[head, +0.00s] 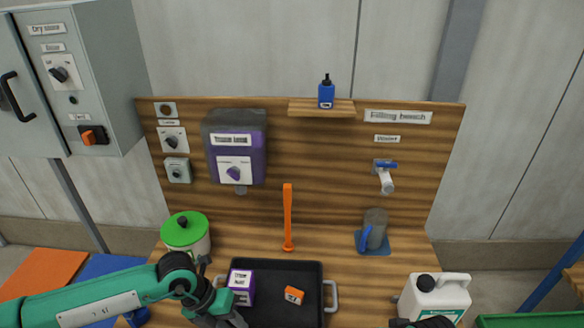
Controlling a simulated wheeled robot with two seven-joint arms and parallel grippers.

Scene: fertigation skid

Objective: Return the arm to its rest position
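My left arm comes in from the left. Its dark gripper (232,319) is at the bottom edge, beside the front left corner of the black tray (278,267). It is just below a purple and white box (241,286) standing in the tray. The fingers are partly cut off by the frame, so I cannot tell whether they are open or shut, or whether they touch the box. A dark part at the bottom edge, in front of the white jug (438,298), may be my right gripper; its fingers are not distinguishable.
A green-lidded pot (186,233) stands behind my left arm. An orange upright tool (288,220), a grey jug (375,230) and a tap (384,175) are toward the back. A grey cabinet (110,85) is at left.

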